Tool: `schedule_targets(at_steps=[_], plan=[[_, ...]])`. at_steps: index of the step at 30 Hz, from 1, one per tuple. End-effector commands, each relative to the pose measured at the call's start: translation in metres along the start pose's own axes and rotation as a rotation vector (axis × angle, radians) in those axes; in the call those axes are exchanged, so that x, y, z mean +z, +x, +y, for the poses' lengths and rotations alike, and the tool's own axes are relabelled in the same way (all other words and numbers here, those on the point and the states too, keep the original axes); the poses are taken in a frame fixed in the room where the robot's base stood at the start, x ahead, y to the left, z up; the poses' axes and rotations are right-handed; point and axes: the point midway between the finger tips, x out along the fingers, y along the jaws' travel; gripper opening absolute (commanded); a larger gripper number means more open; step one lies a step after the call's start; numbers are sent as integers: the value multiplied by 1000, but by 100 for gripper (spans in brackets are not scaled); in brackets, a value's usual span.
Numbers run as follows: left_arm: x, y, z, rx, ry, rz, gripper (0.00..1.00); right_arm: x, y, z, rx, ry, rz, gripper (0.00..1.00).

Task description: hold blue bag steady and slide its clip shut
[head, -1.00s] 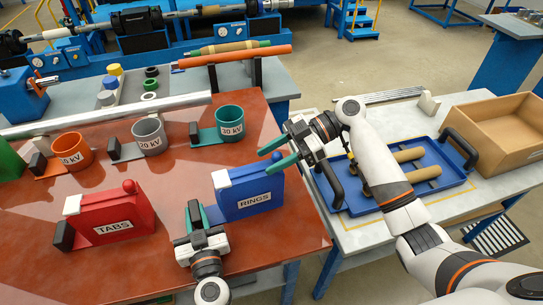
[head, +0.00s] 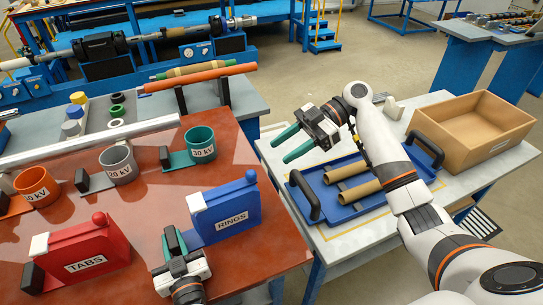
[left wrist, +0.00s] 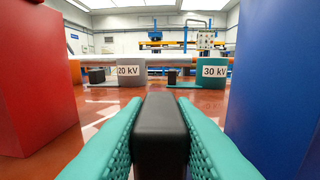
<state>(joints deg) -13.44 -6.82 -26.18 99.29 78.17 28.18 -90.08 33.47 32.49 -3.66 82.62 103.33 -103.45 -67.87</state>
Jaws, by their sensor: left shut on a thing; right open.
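The blue bag (head: 232,213) labelled RINGS stands upright on the red-brown table. A white piece (head: 197,203) sits at its top left corner and a round blue knob (head: 250,174) at its top right; I cannot tell how the clip stands. My left gripper (head: 179,239) is at the bag's left end, shut on a black block (left wrist: 161,135). The block fills the space between the green fingers in the left wrist view, where the bag's blue side (left wrist: 275,90) rises at right. My right gripper (head: 282,149) is open and empty, apart from the bag, to its upper right.
A red TABS bag (head: 85,258) stands to the left. Cups labelled 20 kV (head: 118,165) and 30 kV (head: 200,145) are behind. On the right bench, a blue tray (head: 348,211) holds brown tubes beside an open brown box (head: 480,152).

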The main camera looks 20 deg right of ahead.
Motion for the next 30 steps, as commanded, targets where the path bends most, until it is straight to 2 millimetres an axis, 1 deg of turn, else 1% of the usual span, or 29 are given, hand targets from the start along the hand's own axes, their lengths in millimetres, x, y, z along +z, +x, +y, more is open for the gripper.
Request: schedule_targets(at_steps=[4,14,15,17,18,19,26,30], plan=[[0,0,0,0,0,1,0,0,-6,0,0,-1,0,45],[0,0,0,0,0,1,0,0,-6,0,0,-1,0,45],[0,0,0,0,0,1,30,0,-6,0,0,-1,0,45],[0,0,0,0,0,1,40,0,-6,0,0,-1,0,45],[0,0,0,0,0,1,46,0,-6,0,0,-1,0,45],[0,0,0,0,0,0,49,0,-6,0,0,-1,0,45],[0,0,0,0,0,0,49,0,-6,0,0,-1,0,45],[-1,-7,0,0,0,1,49,0,-6,0,0,-1,0,45]])
